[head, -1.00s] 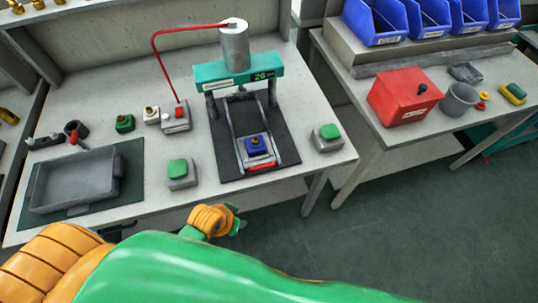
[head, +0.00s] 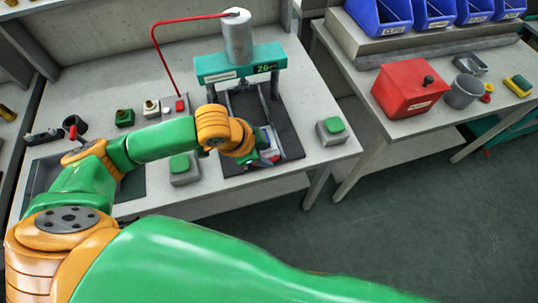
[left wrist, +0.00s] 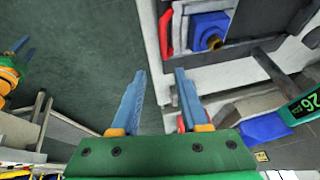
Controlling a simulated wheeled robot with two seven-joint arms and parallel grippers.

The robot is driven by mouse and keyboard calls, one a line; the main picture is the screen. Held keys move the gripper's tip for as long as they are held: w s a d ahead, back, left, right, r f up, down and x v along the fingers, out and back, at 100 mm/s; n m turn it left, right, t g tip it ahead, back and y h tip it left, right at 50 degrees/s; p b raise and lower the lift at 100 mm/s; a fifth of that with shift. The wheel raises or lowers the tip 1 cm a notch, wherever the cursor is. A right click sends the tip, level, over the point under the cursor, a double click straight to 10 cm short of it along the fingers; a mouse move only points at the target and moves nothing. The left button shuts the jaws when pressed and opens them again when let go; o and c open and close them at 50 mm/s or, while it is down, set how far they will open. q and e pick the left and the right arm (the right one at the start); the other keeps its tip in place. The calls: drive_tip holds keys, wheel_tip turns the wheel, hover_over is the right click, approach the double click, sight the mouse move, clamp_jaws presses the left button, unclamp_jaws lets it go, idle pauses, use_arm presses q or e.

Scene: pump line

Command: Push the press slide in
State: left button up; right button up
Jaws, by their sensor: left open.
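The press (head: 238,63) has a teal crossbar under a grey cylinder and stands on a dark base plate (head: 290,133). Its slide sits at the front end of the rails, largely hidden behind my left gripper (head: 264,158) in the head view. The left wrist view shows the slide's red handle (left wrist: 166,33) and the blue block (left wrist: 208,28) with a brass part on it. My left gripper (left wrist: 162,72) is open and empty, its fingertips just short of the handle; contact cannot be made out. My right gripper (left wrist: 22,50) shows at the left edge of the wrist view.
Green-button boxes stand left (head: 182,167) and right (head: 332,130) of the press. A red hose arches to a small box at the back. A red box (head: 408,90) and grey cup (head: 463,91) stand on the right table.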

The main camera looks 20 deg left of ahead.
sight(272, 159)
use_arm(q)
drive_tip(key=x, duration=0.4)
drive_tip(key=a+x, duration=0.1)
drive_tip(key=x, duration=0.1)
drive_tip(key=shift+w+f, duration=0.25)
clamp_jaws()
idle(1.2)
